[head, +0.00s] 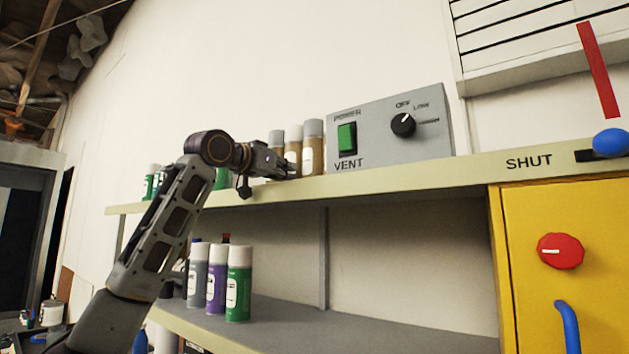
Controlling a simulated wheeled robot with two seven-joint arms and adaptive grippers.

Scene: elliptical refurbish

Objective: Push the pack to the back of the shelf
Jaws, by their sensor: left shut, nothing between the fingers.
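The upper shelf (400,174) runs across the view with a pale front edge. My left gripper (288,168) is at its front edge, pointing right, with its fingers shut and empty. I cannot make out a separate pack, and cannot tell whether the fingers touch the cans. My right gripper is not in view.
A grey vent control box (390,128) stands right of the cans. Green cans (222,179) stand left, partly behind my arm. The lower shelf (330,322) holds several spray cans (238,285) at left and is clear at right. A yellow cabinet (590,290) is at right.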

